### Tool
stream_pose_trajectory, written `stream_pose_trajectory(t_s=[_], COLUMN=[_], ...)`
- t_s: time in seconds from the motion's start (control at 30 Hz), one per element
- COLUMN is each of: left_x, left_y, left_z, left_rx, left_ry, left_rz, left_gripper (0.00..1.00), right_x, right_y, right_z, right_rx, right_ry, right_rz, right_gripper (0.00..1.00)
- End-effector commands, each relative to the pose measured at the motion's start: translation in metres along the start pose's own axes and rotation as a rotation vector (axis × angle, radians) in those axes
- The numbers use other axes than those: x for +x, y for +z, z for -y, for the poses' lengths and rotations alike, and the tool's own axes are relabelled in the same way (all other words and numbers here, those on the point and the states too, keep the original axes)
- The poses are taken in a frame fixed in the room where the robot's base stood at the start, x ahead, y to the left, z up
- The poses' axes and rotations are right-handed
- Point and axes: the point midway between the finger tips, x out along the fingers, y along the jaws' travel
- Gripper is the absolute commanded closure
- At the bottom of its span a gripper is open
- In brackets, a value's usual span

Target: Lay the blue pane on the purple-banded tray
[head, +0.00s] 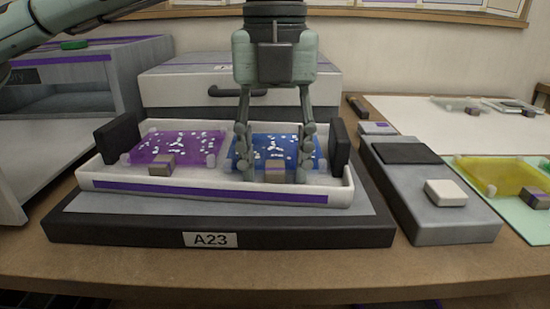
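The blue pane (305,152) lies in the right half of the white tray (215,198), whose front wall carries a purple band. A small grey-brown block with a purple stripe (275,168) sits at the pane's front edge. My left gripper (273,179) reaches down from above over the pane. Its two fingers are apart, one on each side of the block, with visible gaps to it. The fingers hide parts of the pane's left and right areas. Whether the fingertips touch the pane or tray is hard to tell. My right gripper is out of view.
A purple speckled pane (165,147) lies in the tray's left half. Black uprights (119,140) stand at both tray ends. The tray rests on a stand labelled A23 (210,240). A grey device (440,215) and a yellow pane (490,175) are to the right.

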Motion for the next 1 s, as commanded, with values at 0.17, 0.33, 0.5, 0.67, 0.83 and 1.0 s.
stream_pose_trajectory(t_s=[0.17,0.33,0.5,0.67,0.83,1.0], left_x=[0.0,-0.007,-0.036,-0.071,-0.102,-0.118], left_y=[0.0,0.0,0.001,0.0,0.0,0.0], left_z=[0.0,0.0,0.001,0.001,0.001,0.0], left_rx=[0.0,0.0,-0.001,-0.001,-0.001,0.0], left_ry=[0.001,0.0,-0.002,-0.002,0.0,0.0], left_rz=[-0.001,0.001,0.004,0.003,0.002,0.001], left_gripper=[0.54,0.54,0.54,0.54,0.54,0.54], right_x=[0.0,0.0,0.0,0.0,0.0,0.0], right_y=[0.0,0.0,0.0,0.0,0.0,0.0], right_z=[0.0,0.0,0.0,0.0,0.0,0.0], right_rx=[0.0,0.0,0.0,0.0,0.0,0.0], right_ry=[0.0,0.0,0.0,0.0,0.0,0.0], right_rz=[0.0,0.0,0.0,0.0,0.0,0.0], right_gripper=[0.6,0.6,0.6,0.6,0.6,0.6])
